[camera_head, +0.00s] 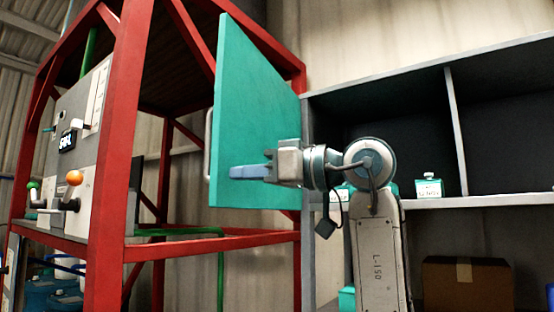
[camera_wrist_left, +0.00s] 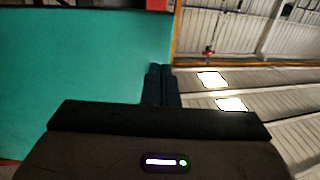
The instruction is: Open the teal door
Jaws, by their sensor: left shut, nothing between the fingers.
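The teal door (camera_head: 252,95) stands swung out from the red frame (camera_head: 118,130), with its right edge close to the frame's far right post. A pale handle (camera_head: 208,135) shows past the door's left edge, mostly hidden behind the panel. My left gripper (camera_head: 234,172) is shut and empty, in front of the lower part of the door's near face, fingers pointing left. In the left wrist view the shut fingers (camera_wrist_left: 162,85) show against the right edge of the teal panel (camera_wrist_left: 80,60). I cannot tell whether they touch it. My right gripper is out of view.
A grey shelf (camera_head: 452,130) stands at right, holding a small teal-and-white container (camera_head: 429,186) and a cardboard box (camera_head: 467,283). A control panel (camera_head: 75,150) with an orange-knobbed lever (camera_head: 75,178) is at left. The frame's opening left of the door is clear.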

